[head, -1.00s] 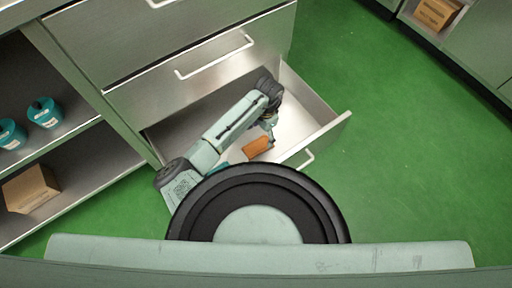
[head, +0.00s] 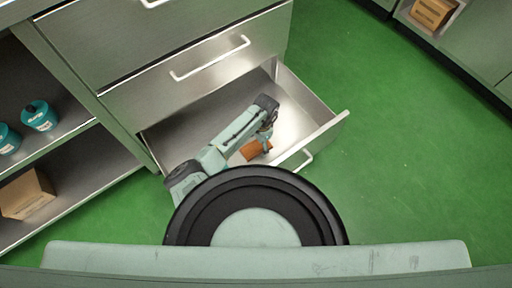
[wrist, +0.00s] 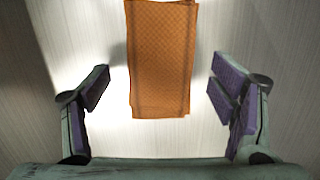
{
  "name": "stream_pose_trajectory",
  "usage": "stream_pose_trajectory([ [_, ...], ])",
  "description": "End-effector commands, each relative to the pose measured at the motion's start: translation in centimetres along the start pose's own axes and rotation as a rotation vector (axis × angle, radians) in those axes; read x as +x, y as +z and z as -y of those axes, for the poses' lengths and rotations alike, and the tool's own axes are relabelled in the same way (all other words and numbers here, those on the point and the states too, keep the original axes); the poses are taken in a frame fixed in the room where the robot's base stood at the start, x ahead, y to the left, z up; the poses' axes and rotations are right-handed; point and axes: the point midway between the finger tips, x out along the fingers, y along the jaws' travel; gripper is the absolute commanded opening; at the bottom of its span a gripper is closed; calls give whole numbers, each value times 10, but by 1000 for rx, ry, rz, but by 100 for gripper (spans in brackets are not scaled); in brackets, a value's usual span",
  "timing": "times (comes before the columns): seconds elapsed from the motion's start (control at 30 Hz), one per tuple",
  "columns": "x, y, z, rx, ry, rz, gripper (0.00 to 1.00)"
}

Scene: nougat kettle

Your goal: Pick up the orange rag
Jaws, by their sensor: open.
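The orange rag (head: 256,149) lies folded on the floor of the open bottom drawer (head: 300,115). In the wrist view the rag (wrist: 160,60) is a flat rectangle with a fine grid pattern, reaching the top edge of the picture. My gripper (wrist: 160,92) is open, with one purple-padded finger on each side of the rag's near part and a gap on both sides. I cannot tell how far above the drawer floor the fingertips are. In the head view my gripper (head: 267,143) is at the rag's right side, and my arm hides part of the drawer.
The drawer's front panel with a white handle (head: 303,160) and its side walls surround the rag. A closed drawer (head: 190,65) is above. Shelves at left hold teal containers (head: 40,116) and a cardboard box (head: 27,194). Green floor (head: 400,160) at right is clear.

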Motion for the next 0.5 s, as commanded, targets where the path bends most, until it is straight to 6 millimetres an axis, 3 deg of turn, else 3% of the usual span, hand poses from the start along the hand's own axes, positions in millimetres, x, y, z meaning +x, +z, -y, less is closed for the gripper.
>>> stream_pose_trajectory([
  [0.3, 6, 0, 0, 0, -1, 0, 78],
  [0.5, 6, 0, 0, 0, -1, 0, 65],
])
